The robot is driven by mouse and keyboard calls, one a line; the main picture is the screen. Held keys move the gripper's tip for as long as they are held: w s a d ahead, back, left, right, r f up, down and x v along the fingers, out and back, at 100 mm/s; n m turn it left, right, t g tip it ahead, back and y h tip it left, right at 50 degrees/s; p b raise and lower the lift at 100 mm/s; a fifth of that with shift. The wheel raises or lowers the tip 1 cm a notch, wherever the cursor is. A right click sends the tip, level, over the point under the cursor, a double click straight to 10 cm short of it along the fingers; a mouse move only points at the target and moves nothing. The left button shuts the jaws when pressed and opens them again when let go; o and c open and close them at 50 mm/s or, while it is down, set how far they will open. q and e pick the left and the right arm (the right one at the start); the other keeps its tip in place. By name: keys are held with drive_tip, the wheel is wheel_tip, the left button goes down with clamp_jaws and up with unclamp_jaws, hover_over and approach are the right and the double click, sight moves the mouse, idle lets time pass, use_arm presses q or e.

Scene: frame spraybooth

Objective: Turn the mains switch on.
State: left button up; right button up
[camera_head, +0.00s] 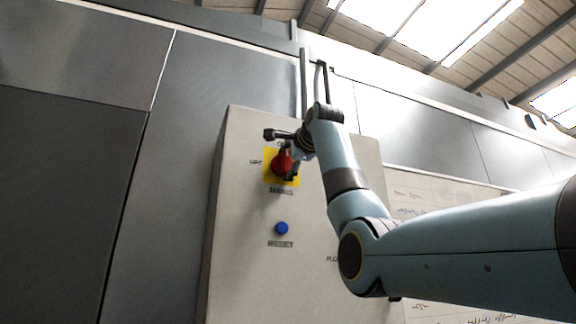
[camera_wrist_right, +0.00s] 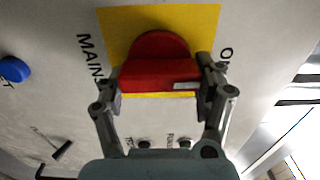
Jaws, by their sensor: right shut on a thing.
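The mains switch is a red knob (camera_head: 281,163) on a yellow plate (camera_head: 268,179), high on a pale grey cabinet, above the lettering MAINS. My right gripper (camera_head: 287,160) is at the knob. In the right wrist view, the red knob (camera_wrist_right: 155,62) sits between the two fingers of my right gripper (camera_wrist_right: 162,84), which is shut on it. The knob's bar lies across between MAINS and a partly hidden label starting with O. A pale mark on the bar is at the end nearer that label. The yellow plate (camera_wrist_right: 120,28) shows behind. My left gripper is not in view.
The cabinet (camera_head: 235,260) has a blue reset button (camera_head: 281,228) below the switch; the button also shows in the right wrist view (camera_wrist_right: 14,69). Grey wall panels stand behind. A written white board (camera_head: 430,195) is at the right, partly behind my right arm.

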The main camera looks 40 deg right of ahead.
idle(0.3)
drive_tip(key=o, duration=1.2)
drive_tip(key=shift+c, duration=0.2)
drive_tip(key=v, duration=1.2)
